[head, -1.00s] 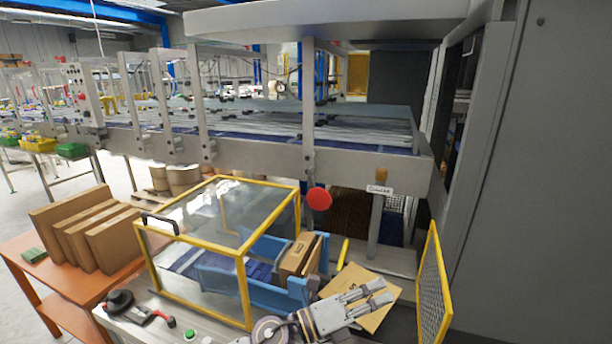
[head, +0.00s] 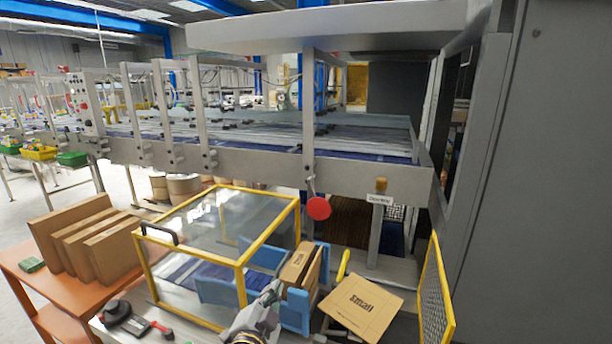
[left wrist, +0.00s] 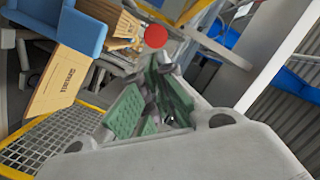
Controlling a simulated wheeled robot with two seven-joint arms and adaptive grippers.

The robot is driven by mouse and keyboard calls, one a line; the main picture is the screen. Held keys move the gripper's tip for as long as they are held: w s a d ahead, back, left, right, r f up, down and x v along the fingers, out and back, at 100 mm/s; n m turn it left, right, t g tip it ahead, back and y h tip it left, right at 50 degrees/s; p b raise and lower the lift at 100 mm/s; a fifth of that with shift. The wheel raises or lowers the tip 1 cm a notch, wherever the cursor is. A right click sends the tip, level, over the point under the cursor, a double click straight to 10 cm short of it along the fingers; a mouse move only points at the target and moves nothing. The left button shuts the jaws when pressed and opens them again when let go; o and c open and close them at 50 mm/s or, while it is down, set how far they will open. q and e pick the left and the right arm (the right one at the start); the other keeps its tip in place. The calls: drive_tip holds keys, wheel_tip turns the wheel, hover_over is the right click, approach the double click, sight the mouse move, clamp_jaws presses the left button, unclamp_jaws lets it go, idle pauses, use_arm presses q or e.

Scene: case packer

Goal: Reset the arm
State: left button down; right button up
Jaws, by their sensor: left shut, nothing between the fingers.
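My left gripper (head: 272,292) is at the bottom middle of the head view, in front of the blue carton holder (head: 294,312), seen partly end-on. In the left wrist view its green-padded fingers (left wrist: 158,76) are shut with nothing between them. A flat cardboard piece marked "small" (head: 362,303) lies on the work surface to the gripper's right, apart from it; it also shows in the left wrist view (left wrist: 58,80). A brown carton (head: 299,266) stands in the blue holder. My right gripper is not in view.
A clear guard box with a yellow frame (head: 240,275) stands left of the gripper. A yellow mesh guard (head: 433,295) is at the right. An orange table (head: 22,272) holds several cartons (head: 85,235). A red round button (head: 318,208) hangs below the conveyor.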

use_arm(q)
drive_tip(key=s+a+f+n+g+y, duration=0.3)
drive_tip(key=s+a+f+n+g, duration=0.3)
drive_tip(key=a+f, duration=0.4)
drive_tip(key=s+a+f+n+g, duration=0.2)
drive_tip(key=s+f+g, duration=0.25)
drive_tip(key=s, duration=0.35)
drive_tip(key=s+a+f+n+g, duration=0.1)
drive_tip(key=s+a+f+g, duration=0.15)
drive_tip(key=s+f, duration=0.5)
drive_tip(key=s+f+g, duration=0.1)
drive_tip(key=s+f, duration=0.1)
drive_tip(key=f, duration=1.4)
drive_tip(key=s+f, duration=0.2)
drive_tip(key=f, duration=1.4)
drive_tip(key=s+a+f, duration=0.2)
drive_tip(key=s+f, duration=0.7)
drive_tip(key=s, duration=0.2)
drive_tip(key=s+a+f+g, duration=0.1)
drive_tip(key=s+a+f, duration=0.1)
drive_tip(key=s+f, duration=0.8)
drive_tip(key=shift+s+a+f, duration=0.15)
drive_tip(key=shift+s+a, duration=0.1)
drive_tip(key=shift+s, duration=0.25)
